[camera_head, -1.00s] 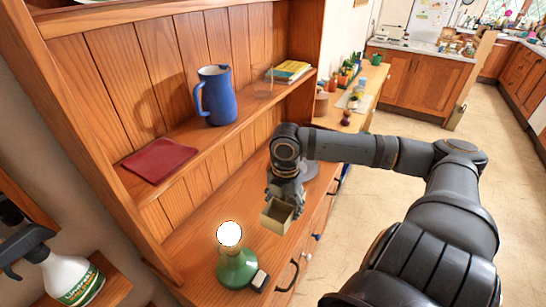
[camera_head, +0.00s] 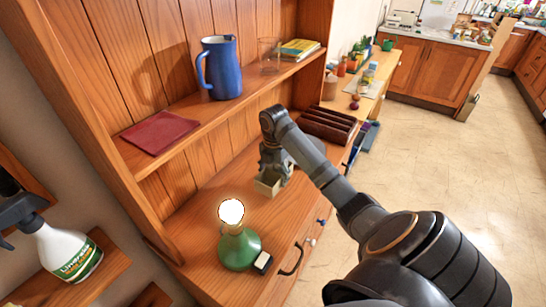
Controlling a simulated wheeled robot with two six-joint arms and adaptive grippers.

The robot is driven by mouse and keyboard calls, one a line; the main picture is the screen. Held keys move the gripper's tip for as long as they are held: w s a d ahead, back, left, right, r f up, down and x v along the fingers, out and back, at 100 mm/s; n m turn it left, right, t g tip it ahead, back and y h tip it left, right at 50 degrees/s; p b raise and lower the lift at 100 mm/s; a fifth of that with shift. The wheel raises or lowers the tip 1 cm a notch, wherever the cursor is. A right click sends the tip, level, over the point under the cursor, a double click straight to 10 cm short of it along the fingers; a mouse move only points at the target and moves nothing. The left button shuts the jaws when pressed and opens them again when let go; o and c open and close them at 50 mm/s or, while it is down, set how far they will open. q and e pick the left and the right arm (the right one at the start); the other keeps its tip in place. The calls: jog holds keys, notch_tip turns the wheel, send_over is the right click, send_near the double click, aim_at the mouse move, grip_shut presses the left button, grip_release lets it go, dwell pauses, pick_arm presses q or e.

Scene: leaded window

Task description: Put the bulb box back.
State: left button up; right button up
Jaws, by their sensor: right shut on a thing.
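The bulb box (camera_head: 267,187) is a small, pale, open-topped box over the wooden dresser's lower surface. My right gripper (camera_head: 271,176) points down and is shut on it. Whether the box touches the surface is hard to tell. The box is behind and to the right of a green lamp (camera_head: 239,248) with a lit white bulb (camera_head: 231,211). My left gripper does not show.
A dark wooden divided tray (camera_head: 327,124) sits on the dresser (camera_head: 203,221) behind my right arm. The shelf above holds a blue jug (camera_head: 221,70), a red cloth or folder (camera_head: 159,132), a clear glass (camera_head: 269,55) and books (camera_head: 299,48). A small dark-and-white block (camera_head: 262,263) lies beside the lamp.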

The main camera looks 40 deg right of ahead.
aim_at(273, 180)
jog(key=shift+w+d+f, duration=0.2)
jog(key=shift+w+f, duration=0.15)
jog(key=shift+f, duration=0.05)
notch_tip(273, 180, down, 2)
jog(key=shift+f+p, duration=0.2)
jog(key=shift+p, duration=0.35)
jog(key=shift+f, duration=0.35)
jog(key=shift+f, duration=0.15)
jog(key=o, duration=1.4)
jog(key=shift+o, duration=0.2)
